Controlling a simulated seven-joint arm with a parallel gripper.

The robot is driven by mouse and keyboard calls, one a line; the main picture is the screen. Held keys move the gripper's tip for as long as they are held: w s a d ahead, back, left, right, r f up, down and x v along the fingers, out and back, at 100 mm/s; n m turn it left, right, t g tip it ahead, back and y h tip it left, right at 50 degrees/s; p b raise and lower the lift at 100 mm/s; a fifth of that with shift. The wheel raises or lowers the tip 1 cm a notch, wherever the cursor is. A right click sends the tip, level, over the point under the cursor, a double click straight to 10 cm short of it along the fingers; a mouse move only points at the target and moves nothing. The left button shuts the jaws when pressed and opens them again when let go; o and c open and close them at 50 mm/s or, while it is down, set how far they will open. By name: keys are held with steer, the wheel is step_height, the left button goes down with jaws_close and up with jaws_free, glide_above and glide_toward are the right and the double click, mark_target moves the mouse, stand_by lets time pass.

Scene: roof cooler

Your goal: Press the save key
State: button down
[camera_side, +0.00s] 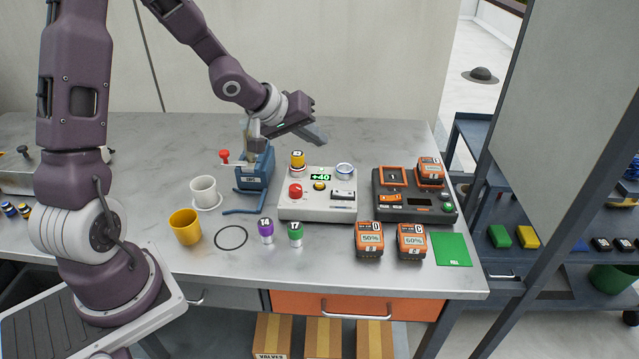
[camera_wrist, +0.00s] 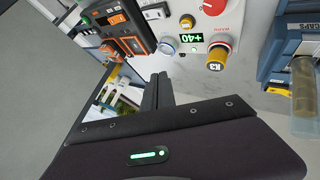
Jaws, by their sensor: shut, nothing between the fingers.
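A white control box (camera_side: 317,209) sits on the bench, with a green display (camera_side: 320,177) reading +40. I cannot read a save label on any key. My gripper (camera_side: 319,136) is shut and empty, in the air above and behind the box. In the wrist view its fingers (camera_wrist: 157,92) show beyond the dark housing.
A battery charger (camera_side: 414,215) stands right of the box, with orange battery packs (camera_side: 369,240) in front. Purple (camera_side: 266,230) and green-topped (camera_side: 295,233) cylinders stand in front of the box.

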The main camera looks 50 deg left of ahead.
mark_target(316, 186)
steer(key=shift+f, duration=4.35)
steer(key=shift+f, duration=0.15)
steer(key=shift+f, duration=0.25)
steer(key=shift+f, duration=0.45)
steer(key=shift+r, duration=0.85)
steer(key=shift+r, duration=2.5)
